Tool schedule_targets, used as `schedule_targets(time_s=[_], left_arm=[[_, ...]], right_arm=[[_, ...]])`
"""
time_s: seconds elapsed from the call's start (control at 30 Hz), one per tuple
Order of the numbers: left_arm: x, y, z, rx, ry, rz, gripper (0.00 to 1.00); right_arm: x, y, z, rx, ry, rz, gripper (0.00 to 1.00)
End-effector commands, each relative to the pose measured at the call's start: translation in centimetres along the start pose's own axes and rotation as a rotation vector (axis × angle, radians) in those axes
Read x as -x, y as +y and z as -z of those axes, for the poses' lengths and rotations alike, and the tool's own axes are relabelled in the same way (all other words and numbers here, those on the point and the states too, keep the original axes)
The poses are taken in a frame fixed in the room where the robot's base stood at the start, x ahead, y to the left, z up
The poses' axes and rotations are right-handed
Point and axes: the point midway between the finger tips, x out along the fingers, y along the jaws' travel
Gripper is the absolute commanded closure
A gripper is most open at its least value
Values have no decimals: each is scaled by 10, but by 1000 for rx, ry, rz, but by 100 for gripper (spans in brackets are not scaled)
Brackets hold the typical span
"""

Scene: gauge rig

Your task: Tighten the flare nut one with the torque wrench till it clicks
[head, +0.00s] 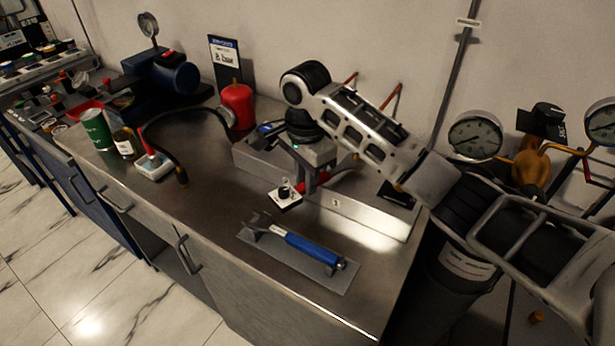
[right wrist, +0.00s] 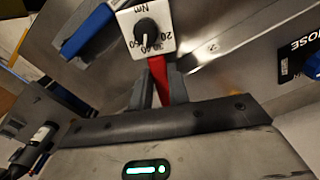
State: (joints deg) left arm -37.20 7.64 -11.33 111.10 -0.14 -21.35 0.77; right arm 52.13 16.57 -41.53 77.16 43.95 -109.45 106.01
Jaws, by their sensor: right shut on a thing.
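My right gripper (head: 312,180) is low over the steel bench, its fingers shut on a red handle (right wrist: 158,82) that I take to be the torque wrench's. In the head view the gripper and arm cover part of this handle (head: 345,181). A white plate with a black knob and a Nm scale (right wrist: 148,32) is at the handle's end in the right wrist view; it also shows in the head view (head: 284,197). The wrench head is hidden. I cannot make out flare nut one. My left gripper is not in view.
A blue-handled open-end wrench (head: 300,247) lies on a grey mat (head: 335,283) at the bench front. A low steel block (head: 355,215) stands behind. Gauges (head: 474,135) and brass pipework (head: 530,168) are at right. A red bottle (head: 237,105) and black hose (head: 165,128) are at left.

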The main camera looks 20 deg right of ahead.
Motion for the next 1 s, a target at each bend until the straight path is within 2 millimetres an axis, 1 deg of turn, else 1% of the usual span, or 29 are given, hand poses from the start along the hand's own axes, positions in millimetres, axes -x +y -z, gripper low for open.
schedule_targets(time_s=[0.03,0.7,1.0], left_arm=[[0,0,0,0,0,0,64],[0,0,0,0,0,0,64],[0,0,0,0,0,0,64]], right_arm=[[0,-2,-3,-3,-6,2,100],[0,-14,-3,-88,-7,3,100],[0,-15,-3,-97,-7,2,100]])
